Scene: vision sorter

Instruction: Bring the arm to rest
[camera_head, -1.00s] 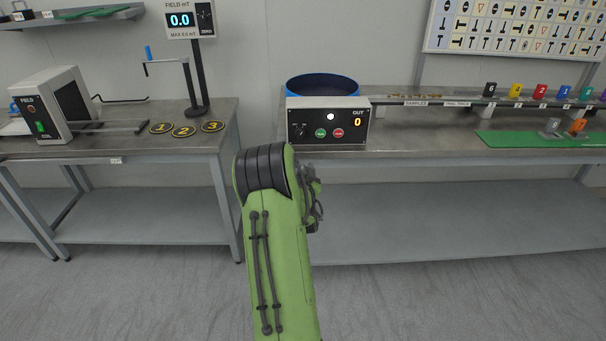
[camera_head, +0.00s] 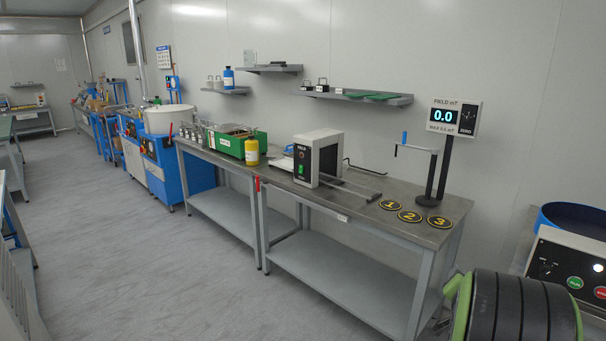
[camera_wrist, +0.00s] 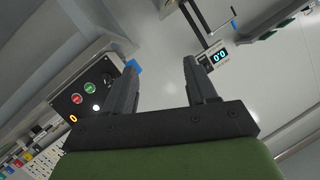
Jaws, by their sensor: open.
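My gripper (camera_wrist: 160,82) shows in the wrist view with its two dark fingers spread apart and nothing between them. It is in the air, with the grey wall behind the fingers. The head view does not show the gripper; only a green and black part of my arm shows at its lower right corner.
A bench (camera_head: 345,196) holds the field unit (camera_head: 307,158), numbered discs (camera_head: 411,216) and a field meter (camera_head: 455,116). The control box (camera_head: 571,268) with a blue bowl (camera_head: 580,216) stands at the right, near my arm. The floor (camera_head: 150,270) at left is clear.

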